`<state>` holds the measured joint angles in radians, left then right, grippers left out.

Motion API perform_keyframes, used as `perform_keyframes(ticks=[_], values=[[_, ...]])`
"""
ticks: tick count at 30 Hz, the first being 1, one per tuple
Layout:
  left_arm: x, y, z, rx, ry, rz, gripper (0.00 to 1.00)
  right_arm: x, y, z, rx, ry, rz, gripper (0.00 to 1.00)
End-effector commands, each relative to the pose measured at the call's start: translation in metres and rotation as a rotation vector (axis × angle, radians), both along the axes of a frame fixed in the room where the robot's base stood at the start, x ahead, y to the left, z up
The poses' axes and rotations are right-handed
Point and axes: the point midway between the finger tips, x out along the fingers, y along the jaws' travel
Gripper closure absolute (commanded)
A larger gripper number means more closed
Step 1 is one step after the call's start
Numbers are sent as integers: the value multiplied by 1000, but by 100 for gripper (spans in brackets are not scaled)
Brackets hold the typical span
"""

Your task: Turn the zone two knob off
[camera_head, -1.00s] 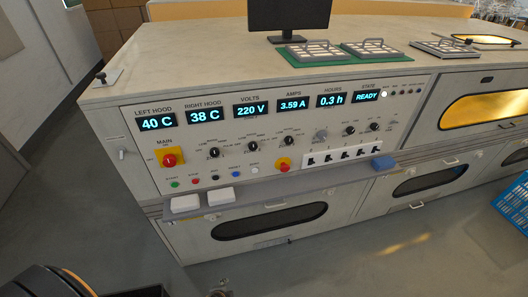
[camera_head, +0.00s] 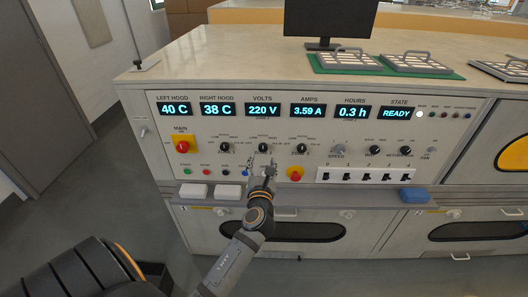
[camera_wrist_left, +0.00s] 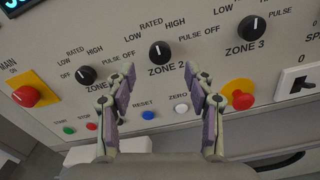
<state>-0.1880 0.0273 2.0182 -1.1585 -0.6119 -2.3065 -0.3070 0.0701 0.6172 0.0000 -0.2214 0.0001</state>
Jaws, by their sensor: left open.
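The zone two knob is a round black knob with a pale pointer mark, on the grey front panel. It is centre top in the left wrist view (camera_wrist_left: 160,50) and just above my gripper in the head view (camera_head: 263,147). Its mark seems to point roughly upward among the printed off, low, rated, high and pulse labels; the exact setting is hard to read. My left gripper (camera_head: 262,168) is open and empty in front of the panel. In the left wrist view its fingers (camera_wrist_left: 160,76) stand apart, below and to either side of the knob. My right gripper is not in view.
The zone one knob (camera_wrist_left: 87,74) and zone three knob (camera_wrist_left: 252,28) flank it. The red main switch (camera_head: 182,147), a red stop button (camera_head: 295,174), small coloured buttons and a row of switches (camera_head: 367,176) are nearby. A ledge (camera_head: 330,197) runs below with white blocks (camera_head: 228,191).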

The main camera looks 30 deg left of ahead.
Motion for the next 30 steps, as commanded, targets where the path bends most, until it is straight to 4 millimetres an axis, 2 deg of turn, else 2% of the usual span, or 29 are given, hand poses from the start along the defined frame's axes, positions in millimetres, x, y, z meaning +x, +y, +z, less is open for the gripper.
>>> perform_keyframes(ticks=[3, 9, 20, 30], values=[[22, 14, 1, 3, -1, 0, 46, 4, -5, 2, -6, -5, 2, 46], [45, 28, 0, -1, 1, 0, 46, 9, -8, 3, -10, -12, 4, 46], [50, 31, 0, -2, 0, 0, 47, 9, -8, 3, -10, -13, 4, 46], [50, 31, 0, -2, 0, 0, 94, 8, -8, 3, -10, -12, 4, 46]])
